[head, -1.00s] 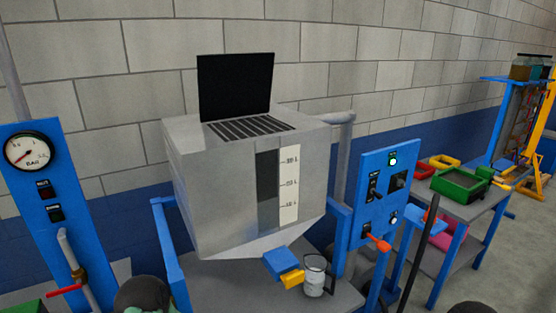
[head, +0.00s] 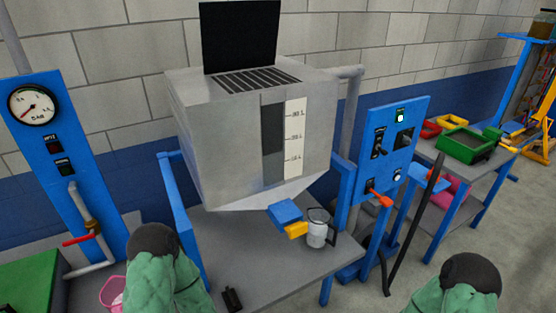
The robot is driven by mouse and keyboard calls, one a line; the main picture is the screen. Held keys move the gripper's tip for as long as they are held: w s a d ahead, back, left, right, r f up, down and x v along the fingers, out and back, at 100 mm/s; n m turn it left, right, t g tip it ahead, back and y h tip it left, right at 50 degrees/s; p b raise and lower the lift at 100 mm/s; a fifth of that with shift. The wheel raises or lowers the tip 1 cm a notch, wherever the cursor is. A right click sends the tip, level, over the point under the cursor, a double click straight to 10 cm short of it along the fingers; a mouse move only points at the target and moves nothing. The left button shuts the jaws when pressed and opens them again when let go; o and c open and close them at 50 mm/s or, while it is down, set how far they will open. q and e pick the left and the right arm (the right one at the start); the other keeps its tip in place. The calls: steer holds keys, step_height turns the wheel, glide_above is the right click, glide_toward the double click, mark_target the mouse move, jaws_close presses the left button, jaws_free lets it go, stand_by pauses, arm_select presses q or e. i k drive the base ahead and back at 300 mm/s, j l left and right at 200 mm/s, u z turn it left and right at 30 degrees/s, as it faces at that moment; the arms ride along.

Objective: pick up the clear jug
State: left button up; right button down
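The clear jug (head: 317,232) stands upright on the grey shelf (head: 250,268) under the large grey hopper (head: 235,165). It is just right of the yellow-tipped blue outlet (head: 294,228), and its dark handle is on its right side. The green, dark-capped parts of my two arms show at the bottom edge, one left of the shelf's middle and one at the right. Both are apart from the jug.
A blue control panel (head: 388,158) with a red-orange lever (head: 380,197) stands right of the jug. A blue post beside the jug limits room there. A small black object (head: 232,299) lies at the shelf's front. A pink bucket (head: 112,292) is at lower left.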

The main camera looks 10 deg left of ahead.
mark_target(318, 218)
steer(key=i+l+u, duration=0.1)
steer(key=l+u, duration=0.15)
steer(key=i+l+u, duration=0.2)
steer(key=l, duration=0.3)
steer(key=l+u, duration=0.25)
steer(key=l, duration=0.1)
